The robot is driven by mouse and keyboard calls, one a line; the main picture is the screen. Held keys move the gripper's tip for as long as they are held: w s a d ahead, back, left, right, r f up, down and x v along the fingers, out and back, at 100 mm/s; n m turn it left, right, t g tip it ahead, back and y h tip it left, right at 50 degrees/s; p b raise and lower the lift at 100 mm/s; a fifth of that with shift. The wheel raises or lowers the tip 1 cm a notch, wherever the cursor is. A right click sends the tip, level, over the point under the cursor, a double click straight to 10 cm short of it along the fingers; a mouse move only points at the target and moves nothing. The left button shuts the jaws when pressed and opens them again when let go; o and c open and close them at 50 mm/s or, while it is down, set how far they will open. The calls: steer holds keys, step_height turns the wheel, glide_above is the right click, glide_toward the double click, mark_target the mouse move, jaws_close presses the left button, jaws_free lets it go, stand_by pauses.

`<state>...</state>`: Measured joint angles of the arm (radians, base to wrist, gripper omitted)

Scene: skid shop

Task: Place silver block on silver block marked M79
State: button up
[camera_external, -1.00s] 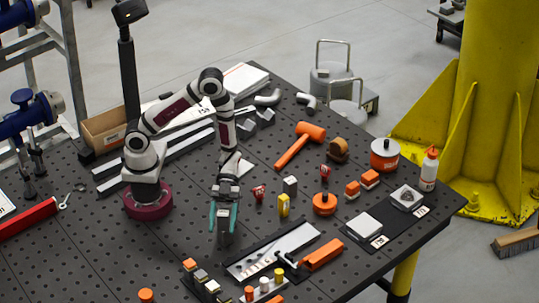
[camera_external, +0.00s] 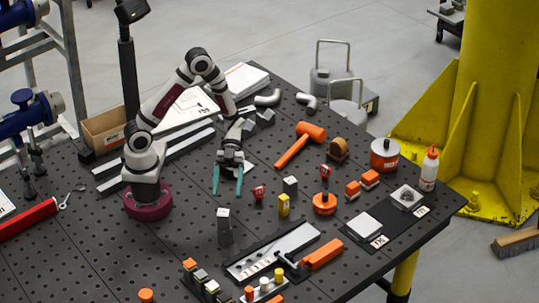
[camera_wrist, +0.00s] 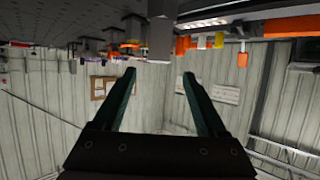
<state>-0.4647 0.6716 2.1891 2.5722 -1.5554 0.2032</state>
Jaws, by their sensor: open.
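A tall grey column (camera_external: 224,228) stands upright on the bench in front of my arm. It looks like one silver block on top of another, but the seam is hard to make out and no M79 marking is legible. The column also shows at the top middle of the wrist view (camera_wrist: 160,38). My gripper (camera_external: 228,193) is open and empty, above and behind the column in the external view and apart from it. Its teal fingers (camera_wrist: 160,75) show spread in the wrist view. Another grey block (camera_external: 290,186) stands to the right, beside a yellow block (camera_external: 283,205).
An orange round knob (camera_external: 325,204), red pieces and an orange mallet (camera_external: 302,143) lie to the right. A metal plate (camera_external: 290,245) and orange bar (camera_external: 323,254) are at front right. A black mat (camera_external: 385,230) lies farther right. Bench left of the column is clear.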

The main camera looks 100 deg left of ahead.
steer(key=w+a+r+n+t+y, duration=0.1)
steer(key=w+a+r+t+y, duration=0.1)
steer(key=w+a+t+y, duration=0.3)
steer(key=w+a+r+n+t+y, duration=0.1)
steer(key=w+a+r+t+y, duration=0.2)
steer(key=w, duration=0.5)
steer(key=s+a+r+n+y, duration=0.5)
steer(key=s+a+n+y, duration=0.1)
steer(key=a+y, duration=0.25)
steer(key=s+d+n+g, duration=0.2)
steer(key=s+d+g, duration=0.1)
steer(key=s, duration=0.8)
steer(key=s+d+f+n+g+h, duration=0.1)
steer(key=s+g, duration=0.4)
steer(key=s, duration=0.6)
steer(key=d+n, duration=0.1)
steer(key=d, duration=0.1)
steer(key=shift+s+d, duration=0.3)
